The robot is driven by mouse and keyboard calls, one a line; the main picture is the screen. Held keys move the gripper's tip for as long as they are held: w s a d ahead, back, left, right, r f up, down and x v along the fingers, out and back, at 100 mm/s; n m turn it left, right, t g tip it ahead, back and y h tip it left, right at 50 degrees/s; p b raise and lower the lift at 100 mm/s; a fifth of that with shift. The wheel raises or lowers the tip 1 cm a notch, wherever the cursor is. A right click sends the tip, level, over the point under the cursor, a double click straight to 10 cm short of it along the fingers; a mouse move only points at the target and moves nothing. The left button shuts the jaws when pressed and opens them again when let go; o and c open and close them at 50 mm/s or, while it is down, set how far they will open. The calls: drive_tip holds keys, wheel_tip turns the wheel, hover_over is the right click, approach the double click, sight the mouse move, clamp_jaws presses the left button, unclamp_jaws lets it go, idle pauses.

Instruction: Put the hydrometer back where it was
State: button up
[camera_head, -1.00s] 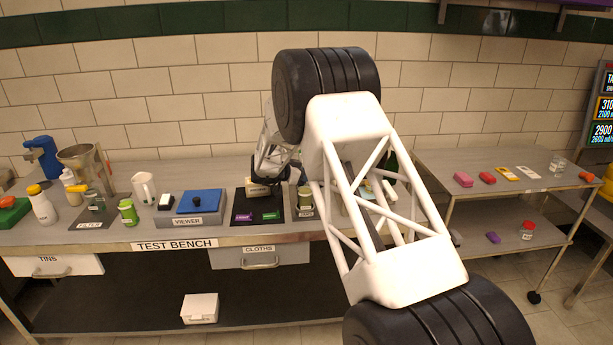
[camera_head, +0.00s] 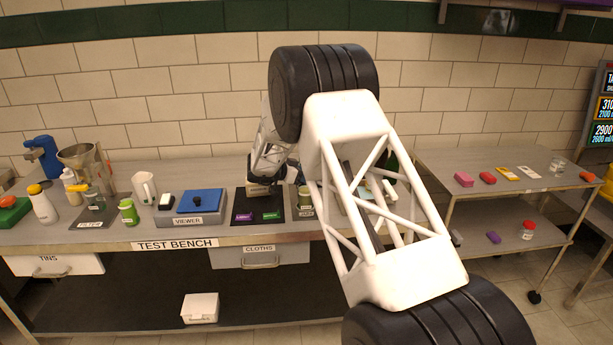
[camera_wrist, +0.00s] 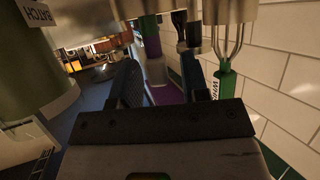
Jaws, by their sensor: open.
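My gripper (camera_head: 264,180) is low over the back of the black mat (camera_head: 240,206) on the test bench. In the wrist view my gripper (camera_wrist: 160,75) has its two dark fingers apart. A slim pale piece with purple and green bands (camera_wrist: 151,42) shows beyond and between them; I cannot tell whether it is the hydrometer or how near it is. I cannot make out the hydrometer for sure in either view. A purple label (camera_head: 243,216) and a green label (camera_head: 269,216) lie at the mat's front.
A green jar marked BATCH (camera_wrist: 35,70) is close at the left in the wrist view. A wire tool with a green tag (camera_wrist: 224,82) is close at the right, near the tiled wall. The blue-topped viewer (camera_head: 198,202) stands left of the mat. A jar (camera_head: 305,202) stands right of it.

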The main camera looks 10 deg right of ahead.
drive_tip(key=v, duration=1)
drive_tip(key=shift+a, duration=0.2)
drive_tip(key=shift+s+r, duration=0.1)
drive_tip(key=shift+s, duration=0.05)
idle(0.3)
drive_tip(key=d+r+n+t+y, duration=0.25)
drive_tip(key=d+r+t, duration=0.2)
drive_tip(key=r, duration=0.55)
drive_tip(key=s+d+r+n+t+y, duration=0.2)
drive_tip(key=s+r+n+t+y, duration=0.3)
drive_tip(key=s+r+y, duration=0.75)
drive_tip(key=s+d+f+n+g+h, duration=0.1)
drive_tip(key=s+d+f+n+g, duration=0.1)
drive_tip(key=s, duration=1.5)
drive_tip(key=s+d+f+n+g, duration=0.2)
drive_tip(key=s+d+g, duration=0.3)
drive_tip(key=s, duration=1.2)
drive_tip(key=s+d+f+n+g+h, duration=0.1)
drive_tip(key=s+d+f+n+g, duration=0.1)
drive_tip(key=s, duration=1.6)
wheel_tip(320, 180, down, 2)
drive_tip(key=d+g, duration=0.1)
drive_tip(key=g, duration=0.2)
drive_tip(key=shift+d+f+h, duration=0.25)
drive_tip(key=shift+d+h, duration=0.05)
